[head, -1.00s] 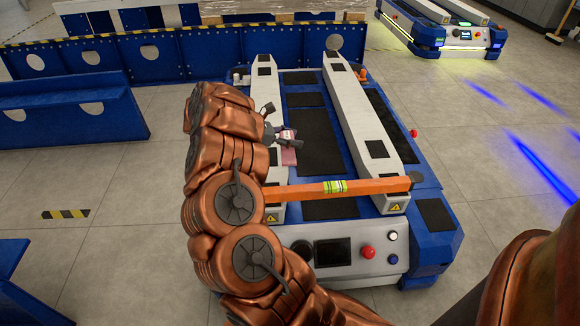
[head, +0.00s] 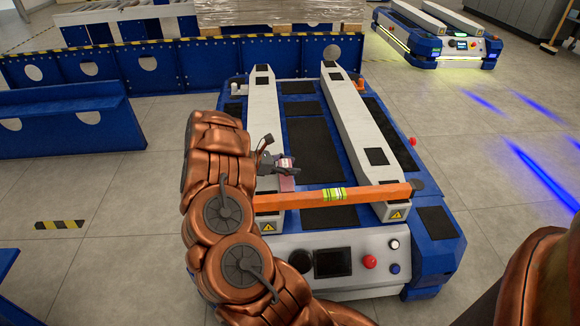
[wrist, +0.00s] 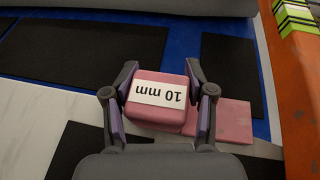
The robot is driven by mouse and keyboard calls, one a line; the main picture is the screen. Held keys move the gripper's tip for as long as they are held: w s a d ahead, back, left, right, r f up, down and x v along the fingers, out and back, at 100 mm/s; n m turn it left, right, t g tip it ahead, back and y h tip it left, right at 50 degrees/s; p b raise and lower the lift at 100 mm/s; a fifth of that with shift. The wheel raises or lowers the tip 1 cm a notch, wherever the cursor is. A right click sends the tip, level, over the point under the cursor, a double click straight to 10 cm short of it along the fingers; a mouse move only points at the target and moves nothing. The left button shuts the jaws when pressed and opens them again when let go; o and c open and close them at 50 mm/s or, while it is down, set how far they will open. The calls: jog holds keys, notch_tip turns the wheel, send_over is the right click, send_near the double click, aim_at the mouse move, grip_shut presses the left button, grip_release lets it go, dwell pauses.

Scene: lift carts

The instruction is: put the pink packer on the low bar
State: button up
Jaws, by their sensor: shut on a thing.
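The pink packer (wrist: 160,95) is a block with a white "10 mm" label, held between the two fingers of my gripper (wrist: 160,100). A flat pink piece (wrist: 231,114) shows beside and below the right finger; I cannot tell whether it joins the block. In the head view my gripper (head: 284,166) and the pink (head: 287,183) are by the inner side of the cart's left bar (head: 263,110), behind the orange level. The right bar (head: 352,125) runs parallel. The level makes it hard to tell which bar is low. Contact under the packer is hidden.
An orange level (head: 375,193) with a green vial lies across the front of both bars, its right end higher in the picture. My arm hides part of the left bar. Blue deck (head: 340,172) with dark pads lies between the bars. Blue barriers (head: 110,68) stand behind.

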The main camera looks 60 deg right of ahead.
jog(key=shift+f, duration=0.2)
jog(key=o, duration=1.5)
jog(key=shift+r, duration=0.2)
jog(key=shift+r, duration=0.1)
jog(key=p+v, duration=0.3)
jog(key=v, duration=0.9)
jog(key=shift+p, duration=0.3)
